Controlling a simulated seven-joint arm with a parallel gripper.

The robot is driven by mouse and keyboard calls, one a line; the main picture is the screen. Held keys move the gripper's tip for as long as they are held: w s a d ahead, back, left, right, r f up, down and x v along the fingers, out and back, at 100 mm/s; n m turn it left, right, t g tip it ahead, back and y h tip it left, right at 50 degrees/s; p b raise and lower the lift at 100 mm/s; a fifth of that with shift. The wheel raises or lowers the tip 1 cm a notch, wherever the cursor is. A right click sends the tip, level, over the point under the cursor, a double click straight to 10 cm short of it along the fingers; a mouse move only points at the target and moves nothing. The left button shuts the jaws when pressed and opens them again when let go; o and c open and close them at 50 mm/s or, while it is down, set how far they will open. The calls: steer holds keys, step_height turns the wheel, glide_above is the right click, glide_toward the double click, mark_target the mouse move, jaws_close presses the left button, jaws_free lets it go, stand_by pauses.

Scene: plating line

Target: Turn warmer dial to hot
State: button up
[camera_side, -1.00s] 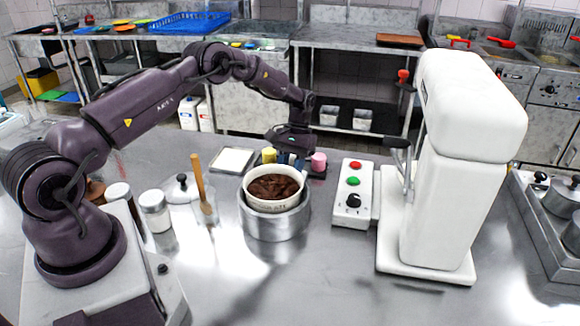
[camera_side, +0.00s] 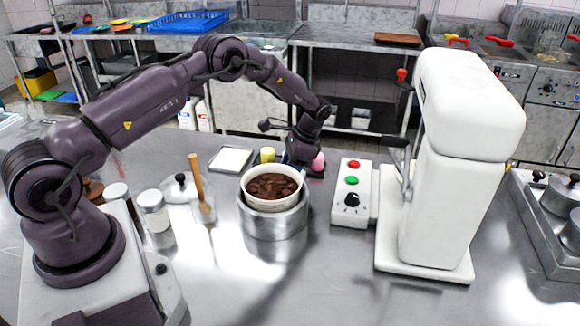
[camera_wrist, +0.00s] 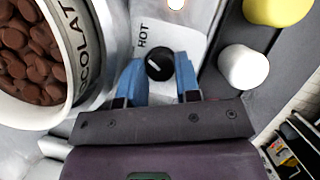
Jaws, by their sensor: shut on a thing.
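The warmer dial (camera_wrist: 160,66) is a round black knob with a pale mark, on a light panel lettered HOT. In the wrist view, the blue fingers of my gripper (camera_wrist: 161,75) are on either side of it, shut on it. The mark's exact direction is hard to tell. In the side view, my gripper (camera_side: 296,160) is low behind the white bowl (camera_side: 258,199) of chocolate pieces, and the dial is hidden there. The bowl sits in the round metal warmer (camera_side: 274,224).
A yellow cup (camera_side: 267,155) and a pink cup (camera_side: 318,162) stand close by my gripper. A control box (camera_side: 342,212) with red and green buttons and a black knob stands to the right, beside a white machine (camera_side: 455,190). Jars and a spatula (camera_side: 197,178) stand left.

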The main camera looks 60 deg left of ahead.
steer(key=shift+m+t+y, duration=0.5)
steer(key=shift+m+y, duration=0.2)
steer(key=shift+m, duration=1.5)
steer(key=o, duration=0.9)
steer(key=shift+d, duration=0.1)
steer(key=shift+s, duration=0.1)
steer(key=shift+d, duration=0.1)
steer(key=v, duration=0.7)
steer(key=shift+r, duration=0.5)
